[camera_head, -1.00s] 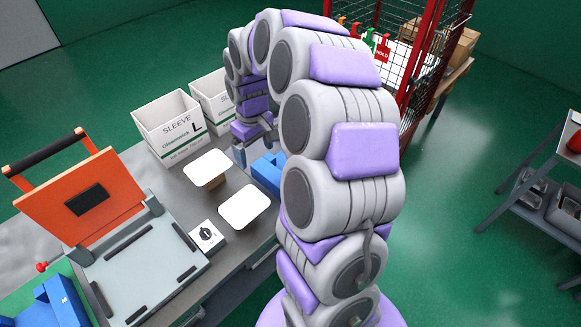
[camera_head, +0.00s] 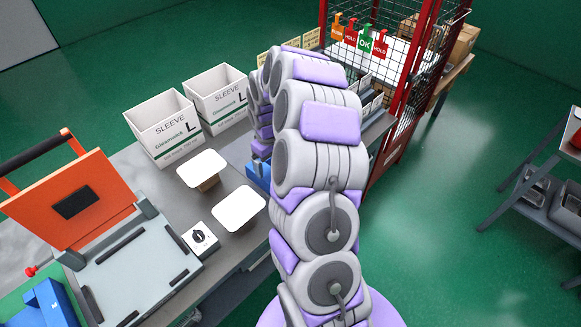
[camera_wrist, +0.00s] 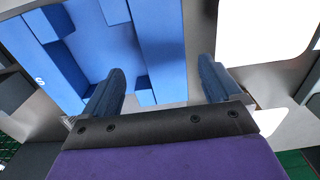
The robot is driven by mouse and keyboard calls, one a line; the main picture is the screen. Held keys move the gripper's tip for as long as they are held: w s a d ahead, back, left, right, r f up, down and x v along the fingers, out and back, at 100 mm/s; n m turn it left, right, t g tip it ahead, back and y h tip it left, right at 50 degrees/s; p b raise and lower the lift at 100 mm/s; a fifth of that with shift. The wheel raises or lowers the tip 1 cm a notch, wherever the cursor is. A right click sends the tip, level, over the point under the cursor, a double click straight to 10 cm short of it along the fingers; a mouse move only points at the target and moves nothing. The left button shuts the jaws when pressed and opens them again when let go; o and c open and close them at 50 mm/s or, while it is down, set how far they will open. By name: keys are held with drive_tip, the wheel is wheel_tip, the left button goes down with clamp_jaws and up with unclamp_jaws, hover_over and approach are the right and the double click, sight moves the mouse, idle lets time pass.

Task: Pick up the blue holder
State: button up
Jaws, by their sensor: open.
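A blue holder marked S (camera_wrist: 110,50) fills the upper left of the wrist view. It has raised walls and small blocks on its floor. In the head view a small part of it (camera_head: 259,172) shows beside my arm, which hides the rest. My gripper (camera_wrist: 161,75) is open and empty. Its left finger overlaps the holder in the wrist view, and the holder's right wall lies between the two fingers. The right finger is over grey surface. I cannot tell the height between them. Another blue holder marked M (camera_head: 48,305) is at the lower left of the head view.
Two white-topped stands (camera_head: 202,168) (camera_head: 239,208) and a dial box (camera_head: 200,238) are on the grey bench. Two white SLEEVE boxes (camera_head: 165,130) (camera_head: 216,100) stand behind. An orange-lidded machine (camera_head: 130,262) is at left. A red wire cage (camera_head: 412,70) stands beyond my arm.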

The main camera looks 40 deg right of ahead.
sight(269, 175)
drive_tip(key=shift+d+f, duration=0.1)
drive_tip(key=shift+f, duration=0.75)
drive_tip(key=shift+w+f, duration=0.1)
drive_tip(key=shift+f, duration=0.1)
drive_tip(key=shift+a+f+b, duration=0.3)
drive_tip(key=shift+a+f, duration=0.1)
drive_tip(key=shift+a, duration=0.2)
wheel_tip(269, 175, down, 4)
drive_tip(key=shift+d+f+b, duration=0.15)
drive_tip(key=shift+b, duration=0.45)
drive_tip(key=shift+d, duration=0.4)
drive_tip(key=shift+c, duration=0.2)
drive_tip(key=shift+a, duration=0.55)
drive_tip(key=c, duration=0.6)
drive_tip(key=shift+d, duration=0.15)
drive_tip(key=c, duration=0.9)
